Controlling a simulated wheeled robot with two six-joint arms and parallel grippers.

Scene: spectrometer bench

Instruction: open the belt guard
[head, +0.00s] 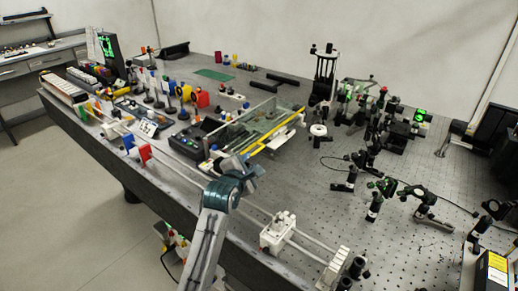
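A clear-sided box with a yellow strip along its edge (272,128) stands mid-bench; it looks like the belt guard, with its clear panel raised above a green-grey inside. I cannot tell for sure whether it is open or shut. My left arm rises from the bottom of the head view, with a teal wrist joint. My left gripper (236,160) is at the guard's near left side, close to its front edge. The wrist partly hides the fingers, so touching and finger opening cannot be told. My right gripper is not in view.
A long rail with white end blocks (277,235) runs along the bench's front edge, under my arm. Black optics on posts (375,205) stand at right. Coloured parts (186,95) and a dark control box (190,138) stand at left. Bare bench (290,185) lies right of my wrist.

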